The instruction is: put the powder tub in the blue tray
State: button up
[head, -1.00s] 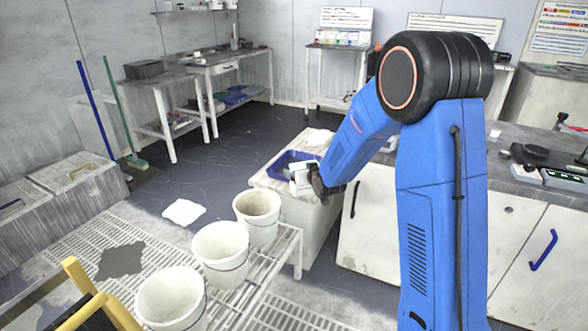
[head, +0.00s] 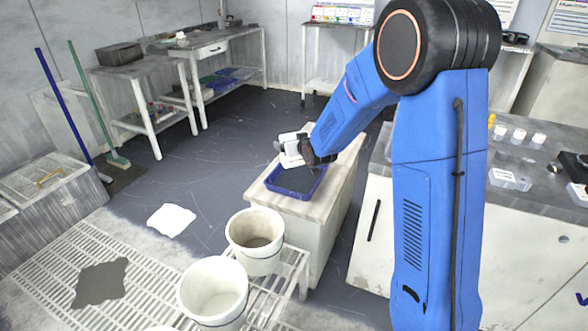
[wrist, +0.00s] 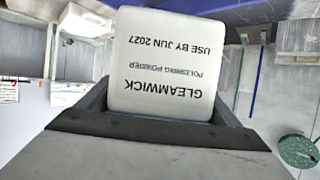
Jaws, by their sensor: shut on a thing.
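The powder tub (head: 290,146) is a small white container. In the wrist view the white tub (wrist: 165,65) fills the upper middle, its dark label print reading GLEAMWICK polishing powder, use by Jun 2027, upside down. My gripper (head: 301,150) is shut on it, with dark jaws on both sides of it in the wrist view. The blue tray (head: 288,192) lies on a pale-topped cabinet. In the head view the tub shows over the tray's far edge and appears held above it; the exact height is hard to tell. The tray's visible inside looks dark and empty.
The cabinet top (head: 340,172) has bare room right of the tray. White buckets (head: 256,240) stand on a slatted rack in front. A counter (head: 520,165) with small containers is at the right. A white cloth-like patch (head: 171,220) lies on the floor.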

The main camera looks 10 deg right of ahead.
jog(key=shift+f, duration=4.65)
jog(key=shift+f, duration=0.1)
jog(key=o, duration=1.6)
jog(key=shift+f, duration=0.1)
jog(key=shift+o, duration=0.2)
